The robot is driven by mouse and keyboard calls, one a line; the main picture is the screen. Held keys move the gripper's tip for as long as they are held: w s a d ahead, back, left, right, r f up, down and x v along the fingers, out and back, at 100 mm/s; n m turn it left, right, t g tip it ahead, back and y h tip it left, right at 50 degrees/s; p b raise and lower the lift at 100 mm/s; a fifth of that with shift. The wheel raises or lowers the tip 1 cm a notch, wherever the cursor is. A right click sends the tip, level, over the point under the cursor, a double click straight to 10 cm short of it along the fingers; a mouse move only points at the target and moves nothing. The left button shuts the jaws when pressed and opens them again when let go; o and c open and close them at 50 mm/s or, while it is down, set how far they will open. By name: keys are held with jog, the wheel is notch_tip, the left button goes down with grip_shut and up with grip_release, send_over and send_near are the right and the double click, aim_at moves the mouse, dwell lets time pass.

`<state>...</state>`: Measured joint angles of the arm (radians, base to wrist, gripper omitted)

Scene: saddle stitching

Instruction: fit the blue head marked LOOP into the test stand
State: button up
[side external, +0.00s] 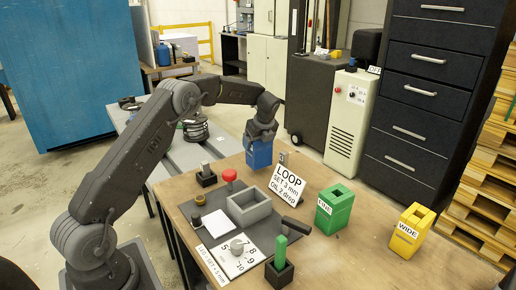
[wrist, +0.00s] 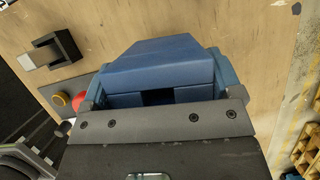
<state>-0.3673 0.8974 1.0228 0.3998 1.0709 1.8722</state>
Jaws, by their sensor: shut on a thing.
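The blue head (side external: 259,153) is held in my gripper (side external: 261,136), above the back part of the wooden table. No LOOP marking shows on its visible faces. In the wrist view the blue head (wrist: 165,65) fills the space between my two fingers, with a dark opening in its near side. A small black base with a metal post (side external: 206,175) stands on the table to its left; I cannot tell whether it is the test stand. A sign reading LOOP, SET 3 mm, OIL 2 drop (side external: 288,184) stands at the right below the head.
A green FINE head (side external: 333,212) and a yellow WIDE head (side external: 408,232) stand at the right. A red button (side external: 229,175), grey tray (side external: 248,207), numbered dial plate (side external: 238,254) and black holder with a green piece (side external: 279,269) stand toward the front and left.

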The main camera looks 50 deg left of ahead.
jog(key=s+a+r, duration=0.3)
jog(key=s+r, duration=0.2)
jog(key=r, duration=0.2)
jog(key=s+a+r, duration=0.4)
jog(key=r, duration=0.2)
jog(key=s+d+m+h, duration=0.3)
jog(key=d+m+h, duration=0.2)
jog(key=d+m, duration=0.95)
jog(key=s+d+m+h, duration=0.4)
jog(key=d+m, duration=0.6)
jog(key=m, duration=1)
jog(key=f, duration=1.4)
jog(key=shift+w+f, duration=0.25)
jog(key=shift+f, duration=0.05)
jog(key=shift+f, duration=0.1)
